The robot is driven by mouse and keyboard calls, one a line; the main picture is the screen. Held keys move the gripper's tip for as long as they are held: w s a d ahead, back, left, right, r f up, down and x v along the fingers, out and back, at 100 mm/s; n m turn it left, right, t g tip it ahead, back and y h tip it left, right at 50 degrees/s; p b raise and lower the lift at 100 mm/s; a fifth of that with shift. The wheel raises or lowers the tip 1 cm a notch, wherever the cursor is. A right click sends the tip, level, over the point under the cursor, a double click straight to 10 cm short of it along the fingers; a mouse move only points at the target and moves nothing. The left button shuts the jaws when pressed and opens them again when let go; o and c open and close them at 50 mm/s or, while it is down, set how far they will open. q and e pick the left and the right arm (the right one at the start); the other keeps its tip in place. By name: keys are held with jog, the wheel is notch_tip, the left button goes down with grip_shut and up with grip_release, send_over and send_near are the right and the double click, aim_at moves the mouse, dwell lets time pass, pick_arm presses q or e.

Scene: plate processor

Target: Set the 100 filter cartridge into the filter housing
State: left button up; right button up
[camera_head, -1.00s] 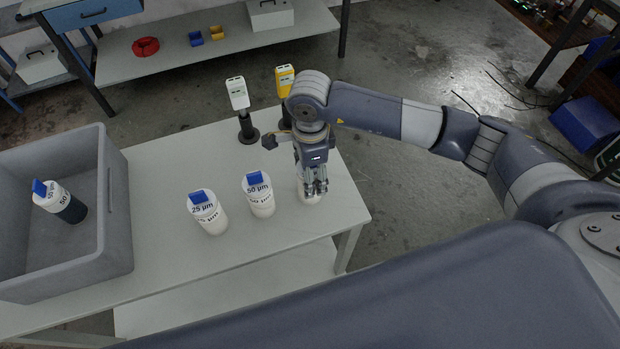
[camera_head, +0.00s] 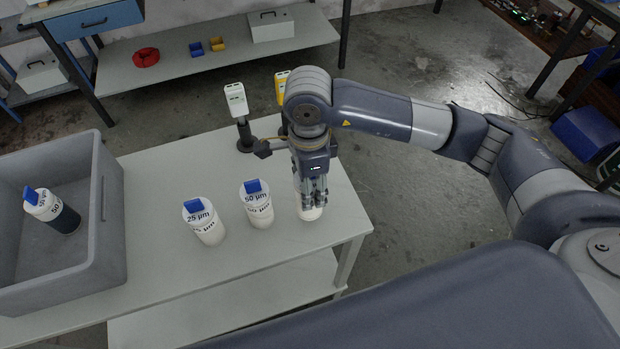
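My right gripper (camera_head: 313,203) points down over a white cartridge (camera_head: 311,214) near the right end of the table. Its fingers overlap the cartridge's upper part; whether they press on it is unclear. This cartridge's label and top are hidden, so I cannot read whether it is the 100. To its left stand a white 50 µm cartridge (camera_head: 258,207) and a white 25 µm cartridge (camera_head: 205,226), both upright with blue tops. I cannot make out a filter housing. My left gripper is out of view.
A grey crate (camera_head: 112,215) at the table's left holds a blue-topped, dark-bodied cartridge (camera_head: 62,217) marked 50. A white device (camera_head: 237,100) on a dark stand and a partly hidden yellow device (camera_head: 281,85) stand behind. The table (camera_head: 165,180) is clear between crate and devices.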

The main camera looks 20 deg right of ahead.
jog(key=s+a+r+b, duration=0.1)
jog(key=s+a+b, duration=0.3)
jog(key=s, duration=0.7)
notch_tip(320, 180, up, 14)
jog(key=p, duration=0.8)
jog(key=shift+s+a+f+p, duration=0.2)
jog(key=shift+s+a+p, duration=0.15)
jog(key=shift+s+a, duration=0.05)
